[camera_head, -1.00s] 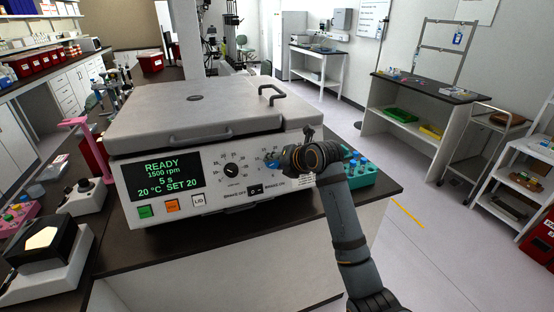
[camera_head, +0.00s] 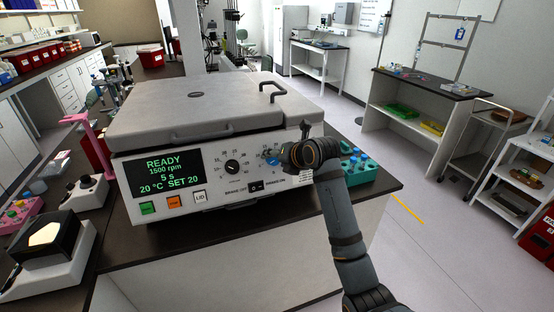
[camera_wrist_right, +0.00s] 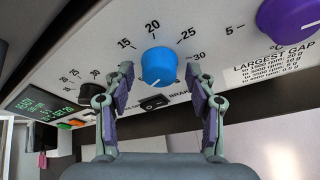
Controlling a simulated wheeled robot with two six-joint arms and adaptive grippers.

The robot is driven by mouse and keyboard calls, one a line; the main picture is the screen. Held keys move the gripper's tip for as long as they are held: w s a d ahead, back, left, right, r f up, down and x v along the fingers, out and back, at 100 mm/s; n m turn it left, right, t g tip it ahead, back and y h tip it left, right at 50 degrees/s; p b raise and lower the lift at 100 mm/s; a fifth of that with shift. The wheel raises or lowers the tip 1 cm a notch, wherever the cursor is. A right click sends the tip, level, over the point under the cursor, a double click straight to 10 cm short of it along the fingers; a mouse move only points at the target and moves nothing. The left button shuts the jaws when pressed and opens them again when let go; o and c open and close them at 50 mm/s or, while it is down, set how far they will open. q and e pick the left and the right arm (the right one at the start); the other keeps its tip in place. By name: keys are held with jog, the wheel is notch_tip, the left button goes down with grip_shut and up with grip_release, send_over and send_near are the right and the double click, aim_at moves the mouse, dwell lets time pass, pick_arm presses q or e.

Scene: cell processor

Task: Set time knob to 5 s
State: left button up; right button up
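A grey-white machine (camera_head: 205,110) stands on the dark bench, its lid shut. Its display (camera_head: 160,174) reads READY, 1500 rpm, 5 s, 20 °C SET 20. A black knob (camera_head: 232,167) is mid-panel, and a blue knob (camera_head: 271,158) is to its right. My right gripper (camera_head: 281,155) is at the blue knob. In the right wrist view, its open fingers (camera_wrist_right: 160,78) stand on both sides of the blue knob (camera_wrist_right: 157,62), with visible gaps. The black knob (camera_wrist_right: 90,91) is partly behind a finger. A purple knob (camera_wrist_right: 288,18) is at the upper right. My left gripper is out of view.
Green (camera_head: 148,208), orange (camera_head: 173,202) and white LID (camera_head: 199,197) buttons sit below the display, with a black switch (camera_head: 255,186) to their right. A teal tube rack (camera_head: 362,176) stands close right of my right arm. Clear floor lies farther right.

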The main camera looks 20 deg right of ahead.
jog(key=shift+r, duration=0.1)
jog(key=shift+s+d+r, duration=0.1)
jog(key=shift+s, duration=0.1)
jog(key=v, duration=1.1)
jog(key=shift+s, duration=0.25)
